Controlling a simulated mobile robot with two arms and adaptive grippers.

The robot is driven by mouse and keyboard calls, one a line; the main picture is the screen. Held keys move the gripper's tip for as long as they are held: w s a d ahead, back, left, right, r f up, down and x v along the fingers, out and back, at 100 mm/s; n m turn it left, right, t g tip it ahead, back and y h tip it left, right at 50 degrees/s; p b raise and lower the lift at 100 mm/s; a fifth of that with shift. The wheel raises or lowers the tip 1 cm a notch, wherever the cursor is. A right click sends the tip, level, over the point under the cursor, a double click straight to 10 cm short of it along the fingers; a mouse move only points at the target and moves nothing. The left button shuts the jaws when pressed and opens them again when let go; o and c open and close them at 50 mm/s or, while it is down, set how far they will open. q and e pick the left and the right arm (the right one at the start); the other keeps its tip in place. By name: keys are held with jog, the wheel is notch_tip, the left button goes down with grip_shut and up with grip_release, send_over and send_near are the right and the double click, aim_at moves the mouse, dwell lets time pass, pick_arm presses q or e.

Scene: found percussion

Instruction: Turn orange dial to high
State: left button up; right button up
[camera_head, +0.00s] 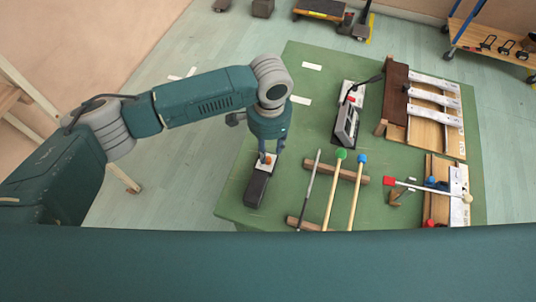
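The orange dial (266,158) is a small knob near the far end of a dark, box-shaped device (257,188). The device lies on the green table top, near its left edge. My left gripper (270,153) points down over the dial end of the device. Its two fingers show a gap between them, wider than the dial, with the dial close to the left finger. I cannot tell whether a finger touches the dial. The dial's setting marks are too small to read. My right gripper is out of view.
On the green table (320,85), mallets with green (334,185) and blue (356,190) heads rest across wooden bars, right of the device. A grey box (346,127) with a microphone-like arm stands farther back. A wooden rack with pale bars (433,100) is at right.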

aim_at(268, 159)
pick_arm(q)
notch_tip(268, 159, down, 6)
jog(key=shift+r+p, duration=0.1)
jog(key=shift+p, duration=0.2)
grip_shut()
